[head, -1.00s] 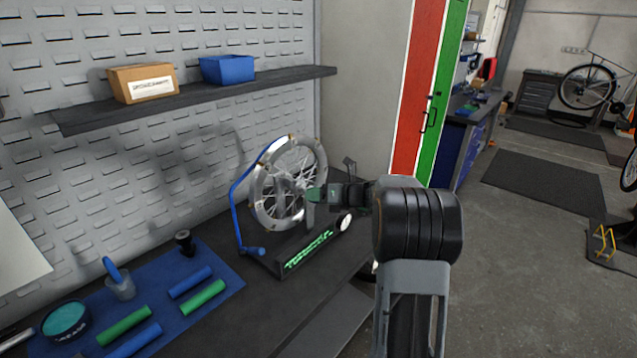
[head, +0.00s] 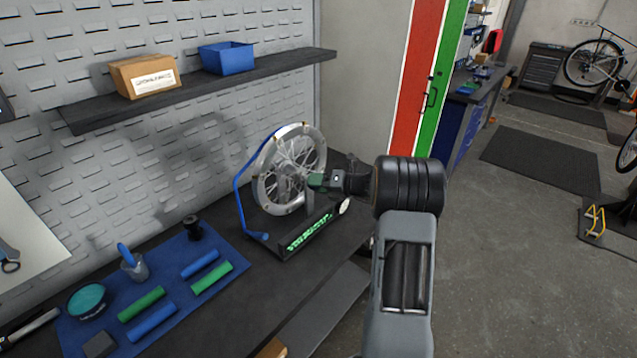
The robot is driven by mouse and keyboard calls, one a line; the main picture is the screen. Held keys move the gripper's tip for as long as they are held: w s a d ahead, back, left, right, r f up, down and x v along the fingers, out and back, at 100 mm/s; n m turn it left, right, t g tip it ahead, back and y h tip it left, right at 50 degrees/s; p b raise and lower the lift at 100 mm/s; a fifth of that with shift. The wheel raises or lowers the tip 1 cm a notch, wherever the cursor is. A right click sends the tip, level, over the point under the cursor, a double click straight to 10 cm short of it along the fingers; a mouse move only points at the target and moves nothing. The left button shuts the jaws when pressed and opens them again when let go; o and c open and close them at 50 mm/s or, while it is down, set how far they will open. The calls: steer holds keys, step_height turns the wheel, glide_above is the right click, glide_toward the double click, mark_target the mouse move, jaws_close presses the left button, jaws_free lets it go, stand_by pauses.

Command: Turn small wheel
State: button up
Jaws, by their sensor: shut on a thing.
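The small spoked wheel (head: 264,188) has a grey rim and stands upright in a truing stand (head: 300,237) with a blue curved arm on a dark workbench. My gripper (head: 312,181) comes in from the right, with its green-tipped fingers at the right side of the wheel, near the hub. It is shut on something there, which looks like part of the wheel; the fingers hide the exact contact. My arm covers the area right of the stand.
A blue mat (head: 222,247) with blue and green grips, a cup and a grease tin lies left of the stand. A shelf (head: 200,89) above holds a cardboard box (head: 143,76) and a blue bin (head: 226,58). Open floor (head: 500,240) lies to the right.

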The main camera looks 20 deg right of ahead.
steer(key=o, duration=1.3)
steer(key=shift+s+d, duration=0.1)
steer(key=b+v, duration=0.2)
steer(key=v, duration=1.1)
steer(key=shift+s+d, duration=0.2)
steer(key=shift+s, duration=0.05)
